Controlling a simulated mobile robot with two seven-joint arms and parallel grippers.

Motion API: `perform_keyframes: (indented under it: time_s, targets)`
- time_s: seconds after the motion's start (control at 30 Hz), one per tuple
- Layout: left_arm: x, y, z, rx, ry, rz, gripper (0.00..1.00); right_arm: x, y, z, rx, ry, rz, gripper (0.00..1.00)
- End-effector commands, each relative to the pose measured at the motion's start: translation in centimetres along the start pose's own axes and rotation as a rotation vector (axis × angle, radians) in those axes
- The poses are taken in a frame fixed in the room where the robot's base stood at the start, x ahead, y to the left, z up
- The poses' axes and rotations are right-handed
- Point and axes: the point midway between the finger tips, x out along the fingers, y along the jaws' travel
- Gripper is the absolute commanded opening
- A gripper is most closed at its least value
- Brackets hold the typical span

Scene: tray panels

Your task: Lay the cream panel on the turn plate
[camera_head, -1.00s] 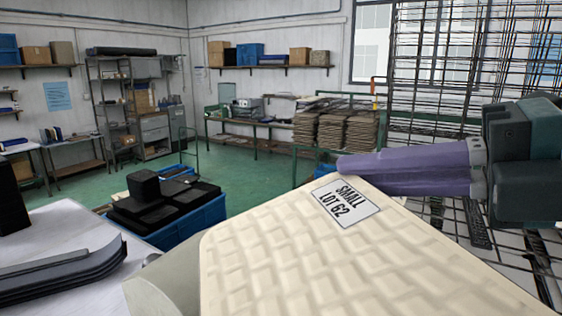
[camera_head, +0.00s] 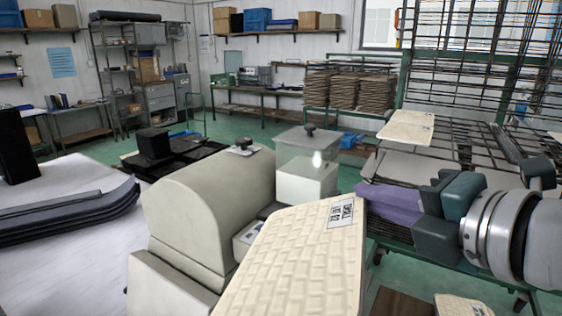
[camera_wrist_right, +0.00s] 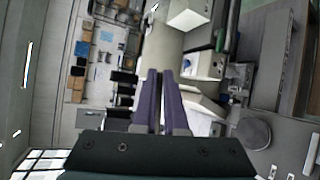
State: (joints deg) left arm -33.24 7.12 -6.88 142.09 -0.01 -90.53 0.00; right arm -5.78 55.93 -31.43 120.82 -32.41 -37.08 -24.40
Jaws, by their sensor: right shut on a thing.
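The cream panel (camera_head: 290,265) has a woven-look surface and a label that reads LOT 62. It is in the lower middle of the head view, tilted, with its near end cut off by the frame. My right gripper (camera_head: 372,198), with purple fingers, is shut on the panel at its right edge near the label. In the right wrist view the purple fingers (camera_wrist_right: 155,90) are close together; the grip itself is not clear there. I cannot pick out the turn plate with certainty; a grey round disc (camera_wrist_right: 253,133) shows in the wrist view. My left gripper is not in view.
A rounded beige housing (camera_head: 205,215) and a clear-sided box (camera_head: 308,165) stand just behind the panel. A wire rack (camera_head: 475,160) at right bears another cream panel (camera_head: 408,128). A white table (camera_head: 60,250) with dark curved sheets is at left. Green floor lies beyond.

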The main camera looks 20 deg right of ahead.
Motion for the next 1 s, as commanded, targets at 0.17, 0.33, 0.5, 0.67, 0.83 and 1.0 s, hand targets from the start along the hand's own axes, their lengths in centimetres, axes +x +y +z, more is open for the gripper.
perform_keyframes:
  time_s: [0.17,0.33,0.5,0.67,0.83,1.0]
  targets:
    - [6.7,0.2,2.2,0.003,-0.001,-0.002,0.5,2.9,-10.0,-2.7,0.036,-0.108,-0.053,0.0]
    - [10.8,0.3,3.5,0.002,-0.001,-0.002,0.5,4.7,-16.6,-5.3,0.045,-0.179,-0.089,0.0]
    - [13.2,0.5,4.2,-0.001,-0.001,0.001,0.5,5.7,-20.5,-7.5,0.045,-0.216,-0.106,0.0]
    - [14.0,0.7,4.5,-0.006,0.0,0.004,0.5,6.1,-21.9,-8.4,0.043,-0.229,-0.112,0.0]
    - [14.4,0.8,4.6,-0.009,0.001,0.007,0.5,6.2,-22.4,-8.6,0.042,-0.231,-0.111,0.0]
    - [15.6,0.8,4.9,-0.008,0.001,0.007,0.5,6.6,-23.5,-9.0,0.042,-0.23,-0.111,0.0]
